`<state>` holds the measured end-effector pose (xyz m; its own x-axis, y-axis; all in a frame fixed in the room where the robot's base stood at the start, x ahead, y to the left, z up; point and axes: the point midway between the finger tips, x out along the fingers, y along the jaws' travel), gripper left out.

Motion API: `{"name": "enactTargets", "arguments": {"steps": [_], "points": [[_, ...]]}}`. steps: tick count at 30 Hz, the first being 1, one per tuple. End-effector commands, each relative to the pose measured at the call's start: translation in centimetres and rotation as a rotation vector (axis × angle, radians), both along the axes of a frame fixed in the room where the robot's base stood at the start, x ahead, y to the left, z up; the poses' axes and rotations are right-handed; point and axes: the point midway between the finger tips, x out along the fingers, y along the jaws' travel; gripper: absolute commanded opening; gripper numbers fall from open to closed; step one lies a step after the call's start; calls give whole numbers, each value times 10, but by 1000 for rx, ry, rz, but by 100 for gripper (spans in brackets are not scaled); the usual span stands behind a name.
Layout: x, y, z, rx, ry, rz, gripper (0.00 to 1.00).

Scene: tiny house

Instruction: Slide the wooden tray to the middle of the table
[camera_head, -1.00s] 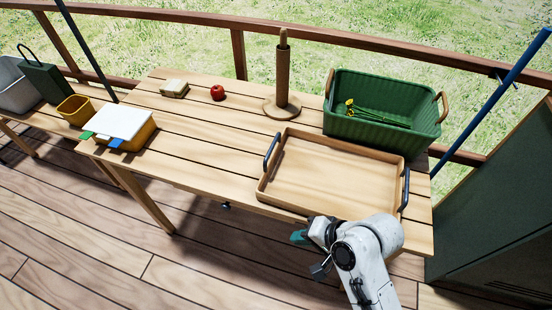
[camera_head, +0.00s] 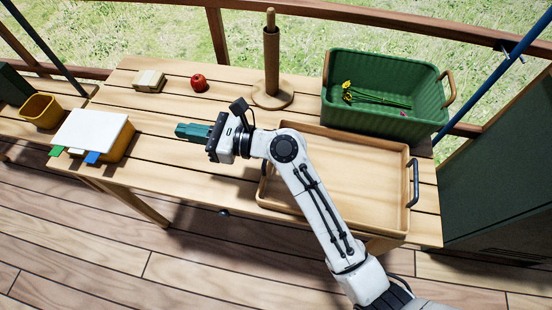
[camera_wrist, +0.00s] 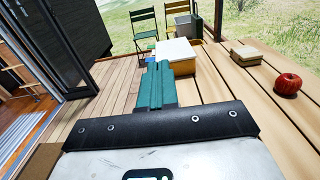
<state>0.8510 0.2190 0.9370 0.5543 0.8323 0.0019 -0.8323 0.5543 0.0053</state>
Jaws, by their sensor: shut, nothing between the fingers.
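The wooden tray (camera_head: 362,178) lies on the right part of the slatted wooden table (camera_head: 172,150), near its front edge. My gripper (camera_head: 182,131) is shut and empty. It is above the table to the left of the tray, apart from it, and points left. In the wrist view the teal fingers (camera_wrist: 155,85) are together, pointing toward the white-lidded box.
A green crate (camera_head: 385,110) with yellow flowers stands behind the tray. A paper-towel stand (camera_head: 271,75), a red apple (camera_head: 198,82) and a sandwich-like block (camera_head: 149,81) are along the back. A white-lidded yellow box (camera_head: 92,135) is at the left. The table's middle is clear beneath my gripper.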

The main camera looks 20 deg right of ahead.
Motion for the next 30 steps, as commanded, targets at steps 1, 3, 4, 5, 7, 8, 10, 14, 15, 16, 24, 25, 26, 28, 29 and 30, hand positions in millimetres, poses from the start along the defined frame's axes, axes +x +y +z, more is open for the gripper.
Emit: {"name": "enactTargets", "arguments": {"steps": [1, 3, 4, 5, 7, 8, 10, 14, 15, 16, 24, 25, 26, 28, 29, 30], "points": [[-4, -7, -1, 0, 1, -4, 0], [-11, -17, 0, -1, 0, -4, 0], [-14, -22, -1, -2, 1, -4, 0], [-17, -27, 0, -2, 0, -5, 0], [-25, -39, 0, -2, 0, -5, 0], [-28, -44, 0, -4, 0, -5, 0], [-36, -55, 0, -3, -1, -5, 0], [-50, -77, 0, -4, 0, -5, 0], [-55, -83, 0, -5, -2, -4, 0], [-58, -88, 0, -4, -1, -4, 0], [-88, -132, 0, -5, -2, -4, 0], [-91, -138, 0, -4, -1, -5, 0], [-94, -143, 0, -5, 0, -5, 0], [-102, -154, 0, -5, -2, -5, 0], [-105, -159, 0, -6, -1, -4, 0], [-110, -165, 0, -5, -2, -5, 0]]}}
